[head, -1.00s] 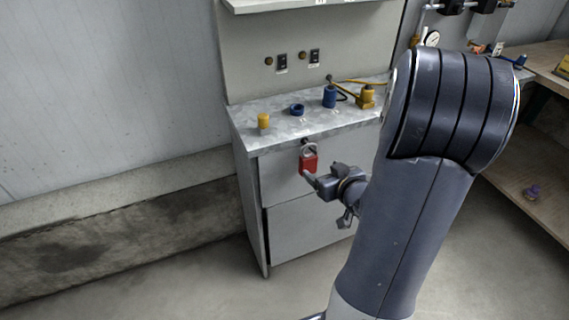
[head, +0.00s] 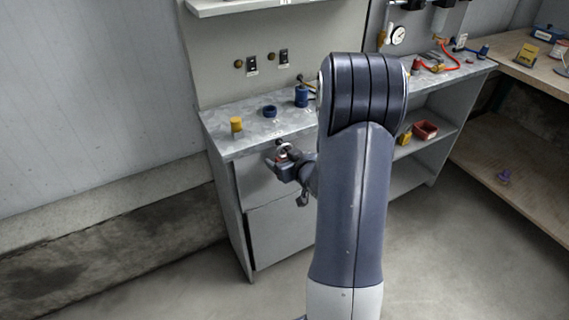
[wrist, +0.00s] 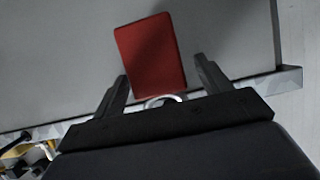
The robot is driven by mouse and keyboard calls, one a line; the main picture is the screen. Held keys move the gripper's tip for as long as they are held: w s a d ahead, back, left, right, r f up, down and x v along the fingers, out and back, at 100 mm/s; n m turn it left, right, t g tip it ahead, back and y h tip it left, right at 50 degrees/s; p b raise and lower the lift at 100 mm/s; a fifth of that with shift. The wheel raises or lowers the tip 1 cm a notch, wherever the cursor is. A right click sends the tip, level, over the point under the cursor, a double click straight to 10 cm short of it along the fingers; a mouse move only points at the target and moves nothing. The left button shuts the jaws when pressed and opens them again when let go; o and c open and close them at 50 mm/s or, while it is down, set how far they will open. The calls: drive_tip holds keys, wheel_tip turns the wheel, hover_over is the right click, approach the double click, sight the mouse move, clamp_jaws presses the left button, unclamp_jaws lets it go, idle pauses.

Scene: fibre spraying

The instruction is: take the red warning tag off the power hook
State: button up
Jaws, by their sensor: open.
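The red warning tag (wrist: 150,55) hangs on the front of the grey cabinet, with a pale ring (wrist: 163,101) at its top end. In the wrist view it lies between the two spread fingers of my gripper (wrist: 161,68), with a gap on each side. In the head view my gripper (head: 277,160) is in front of the tag and hides most of it. In the wrist view the hook is hidden behind the gripper body.
The floor in front of the cabinet is clear.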

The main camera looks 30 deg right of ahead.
drive_tip(key=shift+c, duration=0.2)
drive_tip(key=c, duration=1.1)
drive_tip(key=shift+o, duration=0.2)
